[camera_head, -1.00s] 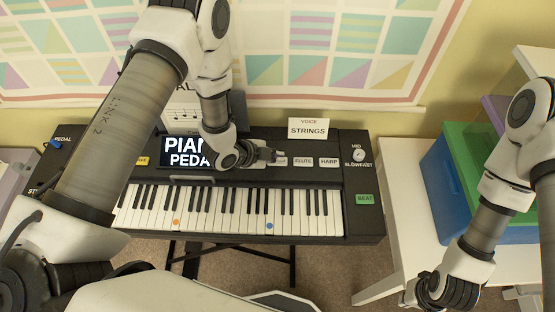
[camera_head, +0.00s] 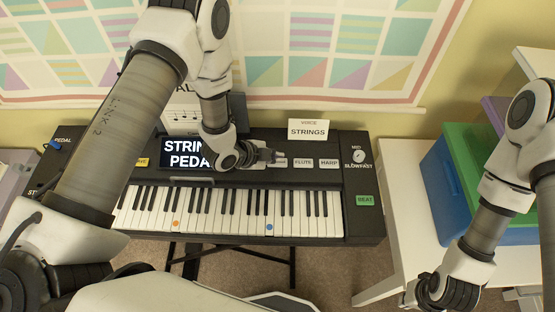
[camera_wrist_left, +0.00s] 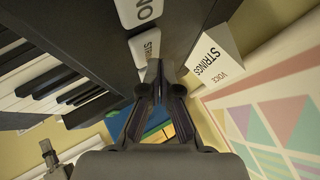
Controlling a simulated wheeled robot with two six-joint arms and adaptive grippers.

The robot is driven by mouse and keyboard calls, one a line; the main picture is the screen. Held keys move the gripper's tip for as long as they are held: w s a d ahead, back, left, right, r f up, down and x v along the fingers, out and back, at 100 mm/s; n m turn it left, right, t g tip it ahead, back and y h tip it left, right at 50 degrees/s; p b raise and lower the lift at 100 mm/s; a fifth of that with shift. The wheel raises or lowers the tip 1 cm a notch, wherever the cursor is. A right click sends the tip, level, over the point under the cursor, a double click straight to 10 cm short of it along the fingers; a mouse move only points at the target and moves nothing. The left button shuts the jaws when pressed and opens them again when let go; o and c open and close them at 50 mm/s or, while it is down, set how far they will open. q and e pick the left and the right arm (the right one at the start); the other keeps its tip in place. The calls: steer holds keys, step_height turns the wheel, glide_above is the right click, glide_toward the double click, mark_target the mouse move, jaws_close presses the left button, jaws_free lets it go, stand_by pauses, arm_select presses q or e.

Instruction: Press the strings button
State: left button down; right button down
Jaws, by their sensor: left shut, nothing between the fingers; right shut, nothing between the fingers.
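The white strings button (camera_wrist_left: 143,45) sits on the keyboard's black panel in the left wrist view, partly covered by my left fingers. In the head view a sliver of it shows beside my left gripper (camera_head: 272,156), whose tips are at the button. My left gripper (camera_wrist_left: 160,78) is shut and empty; whether its tips touch the button cannot be told. The keyboard's screen (camera_head: 185,152) reads "STRIN", cut off by my arm, above "PEDA". My right gripper (camera_head: 428,292) is shut and empty at the lower right, away from the keyboard, its tips hard to see.
White flute (camera_head: 303,162) and harp (camera_head: 329,162) buttons lie right of the strings button. The piano button (camera_wrist_left: 140,10) shows in the left wrist view. A "VOICE STRINGS" card (camera_head: 308,129) stands behind. A green beat button (camera_head: 365,199) and side table (camera_head: 405,180) are at right.

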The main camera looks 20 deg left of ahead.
mark_target(275, 164)
arm_select(q)
steer(key=shift+r, duration=0.4)
step_height(275, 164, up, 5)
steer(key=p, duration=0.4)
stand_by(0.4)
steer(key=shift+s+f, duration=0.1)
stand_by(0.4)
